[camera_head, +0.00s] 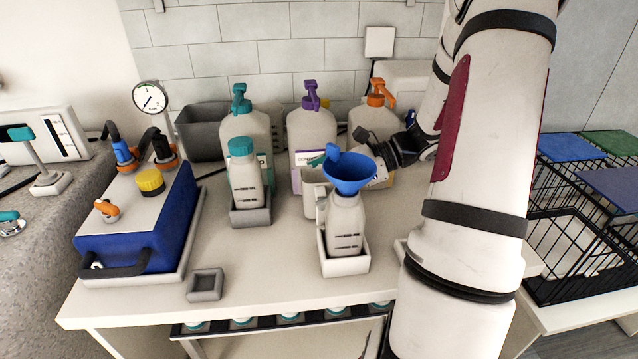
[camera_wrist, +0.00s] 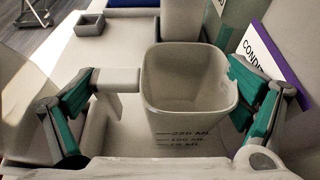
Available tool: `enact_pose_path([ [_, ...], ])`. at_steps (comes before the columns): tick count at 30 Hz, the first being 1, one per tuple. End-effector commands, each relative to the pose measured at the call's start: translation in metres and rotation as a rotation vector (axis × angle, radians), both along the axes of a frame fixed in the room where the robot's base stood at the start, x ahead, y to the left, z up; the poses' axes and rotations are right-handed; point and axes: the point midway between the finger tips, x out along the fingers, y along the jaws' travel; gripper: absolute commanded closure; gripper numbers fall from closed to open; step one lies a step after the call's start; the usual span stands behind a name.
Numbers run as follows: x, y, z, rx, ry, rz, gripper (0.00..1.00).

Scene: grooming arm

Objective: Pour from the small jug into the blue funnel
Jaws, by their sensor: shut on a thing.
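The small jug (camera_wrist: 190,95) is pale grey and squarish, with ml marks on its near wall. In the wrist view it sits upright between the teal fingers of my gripper (camera_wrist: 185,82), which is shut on it. A short grey piece lies between the left finger and the jug. I cannot make out any contents. In the head view the jug (camera_head: 312,195) is partly hidden, just left of and behind the blue funnel (camera_head: 350,173). The funnel sits in the neck of a pale bottle (camera_head: 345,222) that stands in a white holder (camera_head: 345,265).
A teal-capped bottle (camera_head: 243,175) stands in a grey holder to the left. Pump bottles with teal, purple (camera_head: 311,130) and orange tops stand behind. A blue machine (camera_head: 140,220) is at the left and a small grey tray (camera_head: 205,285) in front. The front middle is clear.

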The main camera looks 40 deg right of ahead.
Motion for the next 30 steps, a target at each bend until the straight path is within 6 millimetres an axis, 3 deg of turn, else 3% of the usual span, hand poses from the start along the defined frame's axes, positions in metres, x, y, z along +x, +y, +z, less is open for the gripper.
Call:
enact_pose_path([
  [14, 0.0002, 0.0001, -0.0092, 0.001, 0.001, 0.000, 0.38],
  [15, 0.0002, 0.0001, -0.0095, 0.001, 0.001, 0.000, 0.03],
  [16, 0.0002, 0.0000, -0.0093, 0.001, 0.001, 0.000, 0.00],
  [30, -0.0041, -0.0077, -0.0058, -0.001, 0.000, -0.003, 0.00],
])
